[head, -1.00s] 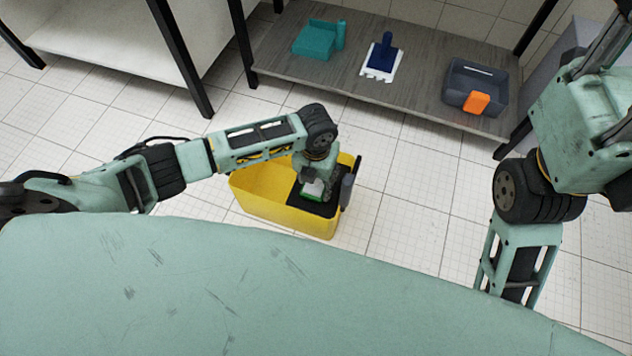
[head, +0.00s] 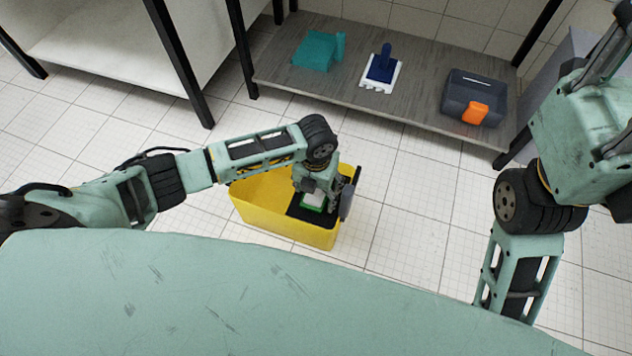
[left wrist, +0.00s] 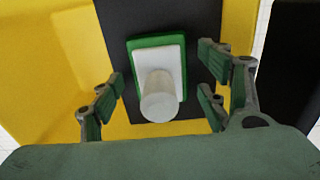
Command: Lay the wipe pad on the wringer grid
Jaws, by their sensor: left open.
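The wipe pad (head: 313,202) is a green-edged pad with a white top and a pale round knob. In the left wrist view the pad (left wrist: 140,47) lies on the black wringer grid (left wrist: 200,18), its knob toward my gripper. The grid (head: 298,213) sits in the right part of the yellow bucket (head: 262,205). My left gripper (left wrist: 163,88) is open, with its fingers on either side of the pad and knob, apart from them. In the head view the left gripper (head: 316,187) is over the grid, partly hiding it. My right gripper is out of view.
A dark upright part (head: 349,195) stands at the bucket's right end. A low grey shelf (head: 345,98) behind holds a teal item (head: 314,52), a blue-handled white tool (head: 382,72) and a dark box with an orange part (head: 473,98). Tiled floor right of the bucket is clear.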

